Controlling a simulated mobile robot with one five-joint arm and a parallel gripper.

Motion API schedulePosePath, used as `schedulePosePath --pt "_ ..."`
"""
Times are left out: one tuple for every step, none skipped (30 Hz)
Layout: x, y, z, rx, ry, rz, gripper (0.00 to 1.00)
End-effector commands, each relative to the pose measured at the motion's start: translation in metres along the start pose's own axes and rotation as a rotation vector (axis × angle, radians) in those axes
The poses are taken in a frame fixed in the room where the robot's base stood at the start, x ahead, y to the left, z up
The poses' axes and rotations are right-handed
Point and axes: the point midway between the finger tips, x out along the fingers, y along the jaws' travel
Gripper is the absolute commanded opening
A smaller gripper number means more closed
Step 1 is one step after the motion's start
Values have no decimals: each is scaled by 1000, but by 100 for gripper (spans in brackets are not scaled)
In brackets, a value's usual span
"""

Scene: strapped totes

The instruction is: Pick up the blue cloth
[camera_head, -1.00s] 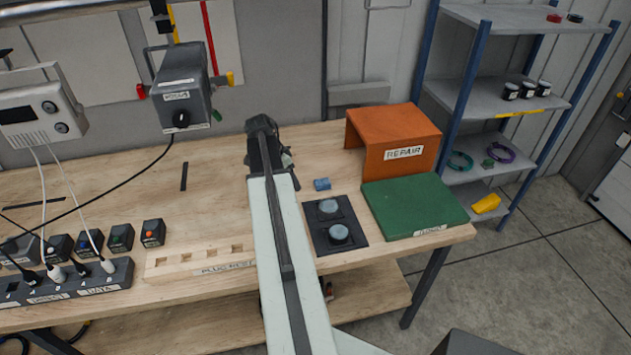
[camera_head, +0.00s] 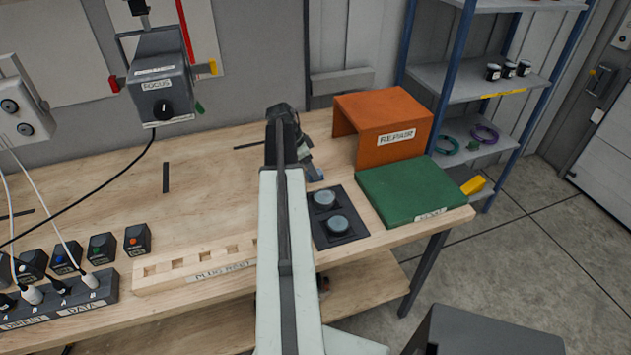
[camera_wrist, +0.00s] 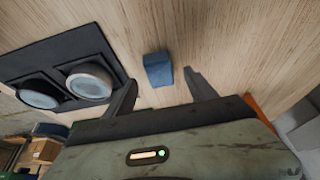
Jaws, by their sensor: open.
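The blue cloth is a small folded blue block (camera_wrist: 158,69) lying on the wooden bench top. No contact shows. In the head view the blue cloth (camera_head: 314,174) is partly hidden behind my gripper (camera_head: 302,155), which is over the bench just left of it.
A green pad (camera_head: 408,190) and an orange REPAIR box (camera_head: 385,118) stand to the right. A pale PLUG REST strip (camera_head: 190,268) lies to the left. Bare bench lies behind.

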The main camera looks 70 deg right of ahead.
Motion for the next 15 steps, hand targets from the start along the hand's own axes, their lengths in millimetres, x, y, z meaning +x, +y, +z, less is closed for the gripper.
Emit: schedulePosePath --pt "18 0 3 1 0 0 65" --pt "22 0 3 0 0 0 65" --pt "26 0 2 0 0 0 65" --pt "27 0 2 0 0 0 65" --pt "27 0 1 0 0 0 65" --pt "26 0 0 0 0 0 65" --pt "25 0 0 -1 0 0 65" --pt "24 0 0 -1 0 0 65" --pt "24 0 0 0 0 0 65" --pt "24 0 -1 0 0 0 65" --pt "24 0 -1 0 0 0 60" --pt "24 0 -1 0 0 0 49" --pt "24 0 -1 0 0 0 40" --pt "24 0 -1 0 0 0 32" --pt "24 0 -1 0 0 0 21"
